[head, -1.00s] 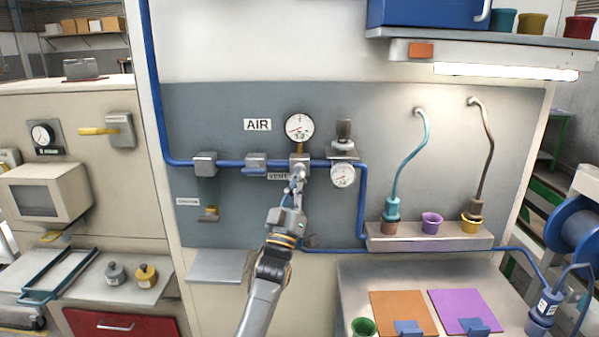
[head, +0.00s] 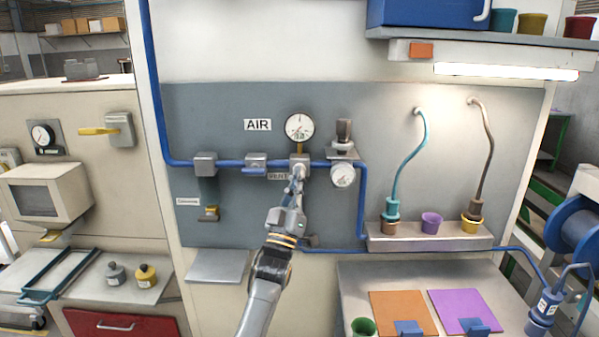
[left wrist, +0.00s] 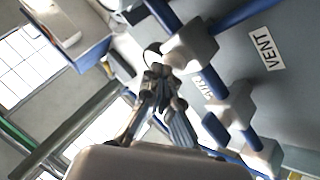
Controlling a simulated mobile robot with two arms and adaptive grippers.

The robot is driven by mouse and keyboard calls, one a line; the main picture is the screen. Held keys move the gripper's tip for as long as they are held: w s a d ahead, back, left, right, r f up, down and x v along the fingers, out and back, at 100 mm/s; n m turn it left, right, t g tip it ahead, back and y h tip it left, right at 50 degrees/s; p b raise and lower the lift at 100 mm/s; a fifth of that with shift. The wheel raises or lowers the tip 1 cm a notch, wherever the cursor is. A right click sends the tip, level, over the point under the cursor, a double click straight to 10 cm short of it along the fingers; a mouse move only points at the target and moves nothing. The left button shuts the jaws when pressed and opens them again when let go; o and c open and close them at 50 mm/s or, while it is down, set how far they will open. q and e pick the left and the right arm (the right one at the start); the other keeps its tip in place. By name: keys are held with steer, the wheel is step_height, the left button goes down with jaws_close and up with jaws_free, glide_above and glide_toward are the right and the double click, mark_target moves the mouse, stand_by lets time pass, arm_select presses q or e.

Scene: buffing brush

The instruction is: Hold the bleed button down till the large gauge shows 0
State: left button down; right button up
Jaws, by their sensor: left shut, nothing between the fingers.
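The large gauge (head: 299,127), a round white dial, stands on the blue pipe beside the AIR sign; its needle is too small to read surely. Below it is a grey block (head: 299,160) on the pipe, next to the VENT label (head: 277,176). My left gripper (head: 298,178) is shut and empty, its tips at the front of that block. They hide the bleed button there, so I cannot tell whether it is pressed. In the left wrist view the fingers (left wrist: 162,84) are close to a pale block (left wrist: 190,45). My right gripper is not in view.
A smaller gauge (head: 343,175) with a regulator (head: 344,140) sits just right of my fingertips. A blue-handled valve (head: 255,164) is to the left. A shelf with cups (head: 430,240) and a grey tray (head: 218,266) stick out lower down.

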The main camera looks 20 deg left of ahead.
arm_select(q)
steer(key=shift+s, duration=0.15)
stand_by(0.4)
steer(key=shift+s+d+p, duration=0.25)
steer(key=shift+s+p, duration=0.4)
steer(key=shift+s, duration=0.1)
steer(key=s+p, duration=0.1)
steer(key=s, duration=0.1)
steer(key=s+d+p, duration=0.1)
steer(key=s+p, duration=0.1)
steer(key=shift+s+d, duration=0.2)
steer(key=shift+s, duration=0.15)
